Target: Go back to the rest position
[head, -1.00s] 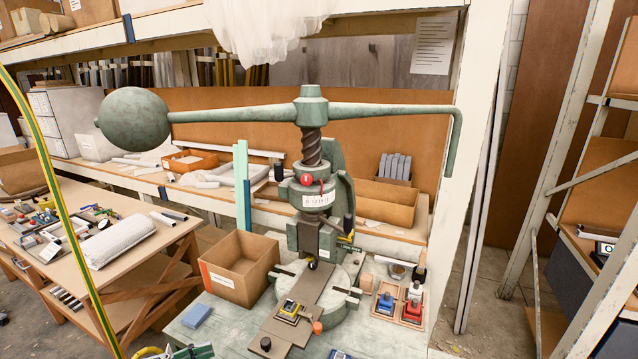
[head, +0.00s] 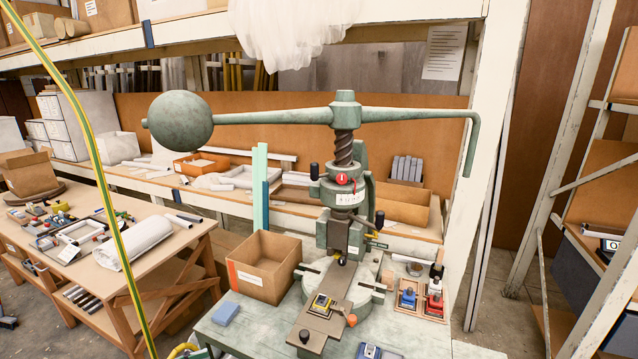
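Neither of my grippers shows in the head view. The green fly press (head: 345,200) stands upright on the pale bench (head: 425,335). Its long lever (head: 270,118) runs across the picture, with a round counterweight (head: 180,122) at the left and a bent-down handle (head: 472,145) at the right. A small yellow-framed piece (head: 321,304) lies on the brown slide plate (head: 325,318) at the front of the press.
An open cardboard box (head: 264,268) and a blue block (head: 225,313) are left of the press. A wooden tray (head: 420,300) holds blue and red fixtures at the right. A cluttered side table (head: 100,265) stands at the left. A yellow-green cable (head: 105,190) crosses the left foreground.

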